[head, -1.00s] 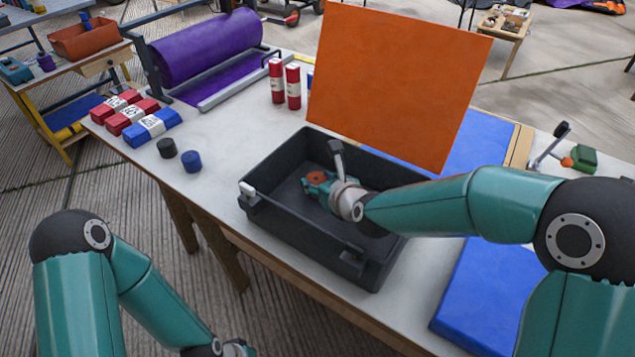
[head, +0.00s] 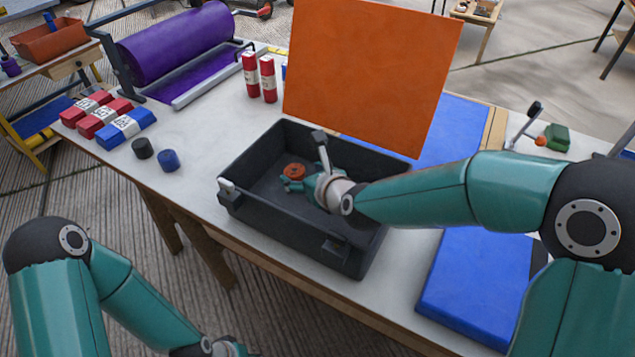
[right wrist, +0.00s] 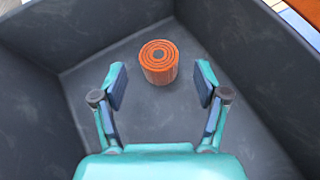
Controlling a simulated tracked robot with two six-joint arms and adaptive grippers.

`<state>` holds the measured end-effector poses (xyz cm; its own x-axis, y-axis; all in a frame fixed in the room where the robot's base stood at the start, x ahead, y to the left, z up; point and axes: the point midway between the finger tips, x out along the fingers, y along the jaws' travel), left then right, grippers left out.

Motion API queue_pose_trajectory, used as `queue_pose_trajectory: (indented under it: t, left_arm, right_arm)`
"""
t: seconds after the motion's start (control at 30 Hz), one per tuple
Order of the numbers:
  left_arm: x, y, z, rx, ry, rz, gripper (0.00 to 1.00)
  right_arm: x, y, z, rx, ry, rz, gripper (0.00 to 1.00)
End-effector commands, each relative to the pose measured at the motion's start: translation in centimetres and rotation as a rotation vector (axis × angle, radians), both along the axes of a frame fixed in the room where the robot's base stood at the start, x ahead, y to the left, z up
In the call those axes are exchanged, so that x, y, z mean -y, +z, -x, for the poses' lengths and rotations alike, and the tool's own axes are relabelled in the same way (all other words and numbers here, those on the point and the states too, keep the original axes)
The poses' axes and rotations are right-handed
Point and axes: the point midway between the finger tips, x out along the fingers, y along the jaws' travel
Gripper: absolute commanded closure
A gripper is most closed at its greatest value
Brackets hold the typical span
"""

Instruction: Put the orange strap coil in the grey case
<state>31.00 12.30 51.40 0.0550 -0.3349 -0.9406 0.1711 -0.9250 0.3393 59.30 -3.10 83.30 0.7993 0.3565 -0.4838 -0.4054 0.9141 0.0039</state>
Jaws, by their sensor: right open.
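The orange strap coil (right wrist: 159,62) stands on the floor of the grey case in the right wrist view, beyond my open fingertips. In the head view the coil (head: 293,172) shows inside the case, just past my gripper. The grey case (head: 285,240) is open on the table, and its walls (right wrist: 85,35) surround the coil in the right wrist view. My right gripper (head: 291,183) is inside the case, open and empty. Its two fingers (right wrist: 160,86) are apart, with a gap between them and the coil. My left gripper (head: 232,348) is only partly in view at the bottom edge.

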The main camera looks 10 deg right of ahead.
Motion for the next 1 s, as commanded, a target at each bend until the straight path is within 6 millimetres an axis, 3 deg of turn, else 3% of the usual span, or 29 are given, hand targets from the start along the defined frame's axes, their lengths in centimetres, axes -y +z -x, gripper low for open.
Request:
queue_pose_trajectory:
  t: [0.3,0.5,1.0]
  left_arm:
    - [0.0,-0.4,0.0,0.0,0.0,0.0,0.6]
    - [0.0,-0.3,0.0,0.0,0.0,0.0,0.6]
    - [0.0,-0.3,0.0,0.0,0.0,0.0,0.6]
  right_arm:
    - [2.2,3.2,5.1,0.002,0.0,-0.002,0.27]
    - [3.1,4.3,7.0,0.0,0.0,-0.001,0.27]
    - [3.3,4.5,7.6,-0.001,0.001,0.0,0.27]
